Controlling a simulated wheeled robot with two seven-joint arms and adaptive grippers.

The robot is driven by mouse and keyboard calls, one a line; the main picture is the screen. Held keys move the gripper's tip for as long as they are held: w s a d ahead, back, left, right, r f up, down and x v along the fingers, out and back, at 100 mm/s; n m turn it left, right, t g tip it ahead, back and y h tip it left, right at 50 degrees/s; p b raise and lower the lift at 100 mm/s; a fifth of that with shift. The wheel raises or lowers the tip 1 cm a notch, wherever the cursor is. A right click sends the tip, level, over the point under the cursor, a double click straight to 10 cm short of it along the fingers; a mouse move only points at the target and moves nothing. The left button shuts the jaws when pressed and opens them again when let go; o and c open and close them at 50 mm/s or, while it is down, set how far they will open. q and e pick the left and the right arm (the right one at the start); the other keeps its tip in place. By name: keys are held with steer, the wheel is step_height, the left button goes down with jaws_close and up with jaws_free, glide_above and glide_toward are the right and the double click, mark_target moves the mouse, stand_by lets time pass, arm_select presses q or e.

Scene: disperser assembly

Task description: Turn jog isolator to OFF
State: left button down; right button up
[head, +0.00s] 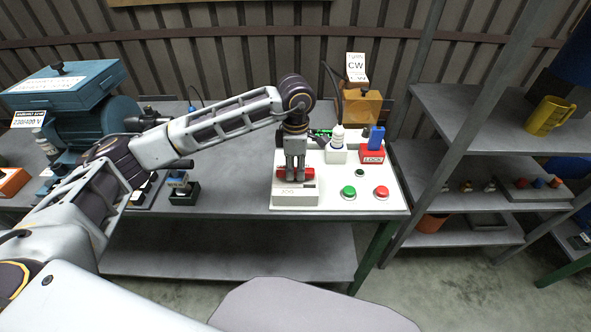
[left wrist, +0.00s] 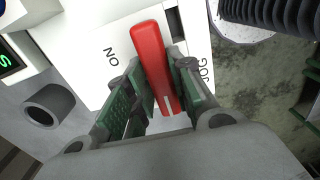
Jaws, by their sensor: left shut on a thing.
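The jog isolator is a white block (head: 296,197) at the front left corner of the white control panel (head: 337,197). Its red handle (left wrist: 155,62) lies between the fingers of my left gripper (left wrist: 153,98) in the left wrist view, where "ON" and "JOG" lettering shows beside it. In the head view my left gripper (head: 295,174) points down onto the red handle (head: 308,174) and partly hides it. My left gripper is shut on the handle. My right gripper is not in view.
The panel also holds a green button (head: 348,192), a red button (head: 381,192) and a red LOCK box (head: 372,154) with a blue top. A white bottle (head: 338,138) stands in a white holder. A blue motor (head: 95,125) is at left; grey shelves (head: 480,120) stand at right.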

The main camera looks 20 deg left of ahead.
mark_target(295, 170)
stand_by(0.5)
arm_select(q)
steer(key=c, duration=1.2)
jaws_free()
steer(key=shift+c, duration=0.2)
step_height(295, 170, up, 12)
steer(key=shift+f, duration=0.1)
